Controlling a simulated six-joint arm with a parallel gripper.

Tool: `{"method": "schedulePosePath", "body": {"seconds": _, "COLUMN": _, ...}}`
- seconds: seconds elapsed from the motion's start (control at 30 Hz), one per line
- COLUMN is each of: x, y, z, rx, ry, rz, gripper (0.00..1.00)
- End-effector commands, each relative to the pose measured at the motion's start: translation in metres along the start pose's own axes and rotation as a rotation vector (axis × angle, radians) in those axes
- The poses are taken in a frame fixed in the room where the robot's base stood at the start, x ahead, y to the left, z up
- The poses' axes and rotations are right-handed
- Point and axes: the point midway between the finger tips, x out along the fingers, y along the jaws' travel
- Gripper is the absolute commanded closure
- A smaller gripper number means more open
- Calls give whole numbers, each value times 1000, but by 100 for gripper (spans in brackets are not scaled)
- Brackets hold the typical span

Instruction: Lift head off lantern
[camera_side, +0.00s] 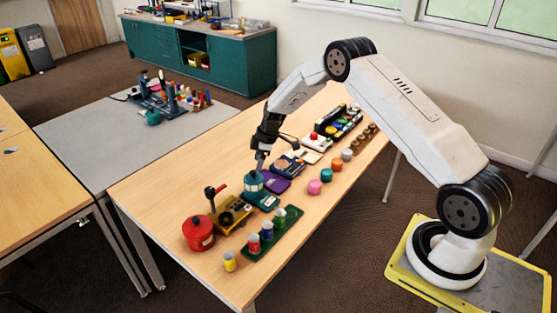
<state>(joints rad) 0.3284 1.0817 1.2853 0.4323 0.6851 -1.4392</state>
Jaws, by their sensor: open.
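A small teal cylinder with a pale band (253,184) stands on a dark teal base (263,201) near the middle of the long wooden table. It looks like the lantern, but it is too small to make out where its head meets its body. My gripper (259,168) points down just over the top of this cylinder, with its fingers close to it. The gripper is open. I cannot tell whether the fingers touch the cylinder or are around its top, and its far side is hidden.
A purple item (272,182) lies close behind the cylinder. A yellow device with a red-handled lever (229,214), a red pot (198,232) and a green tray of small jars (271,237) stand nearer. Several coloured pots (326,175) line the right side.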

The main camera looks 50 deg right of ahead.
Motion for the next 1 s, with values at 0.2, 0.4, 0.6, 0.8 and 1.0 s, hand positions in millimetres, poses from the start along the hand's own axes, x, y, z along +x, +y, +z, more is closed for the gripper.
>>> {"method": "schedulePosePath", "body": {"seconds": 0.2, "x": 21, "y": -2, "z": -1, "rx": 0, "ry": -1, "rz": -3, "gripper": 29}}
{"method": "schedulePosePath", "body": {"seconds": 0.4, "x": 40, "y": -2, "z": -2, "rx": 0, "ry": -1, "rz": -1, "gripper": 29}}
{"method": "schedulePosePath", "body": {"seconds": 0.6, "x": 48, "y": -2, "z": -2, "rx": 0, "ry": 0, "rz": 0, "gripper": 29}}
{"method": "schedulePosePath", "body": {"seconds": 0.8, "x": 48, "y": -2, "z": -2, "rx": 0, "ry": -1, "rz": 0, "gripper": 29}}
{"method": "schedulePosePath", "body": {"seconds": 1.0, "x": 48, "y": -2, "z": -2, "rx": 0, "ry": -1, "rz": 0, "gripper": 29}}
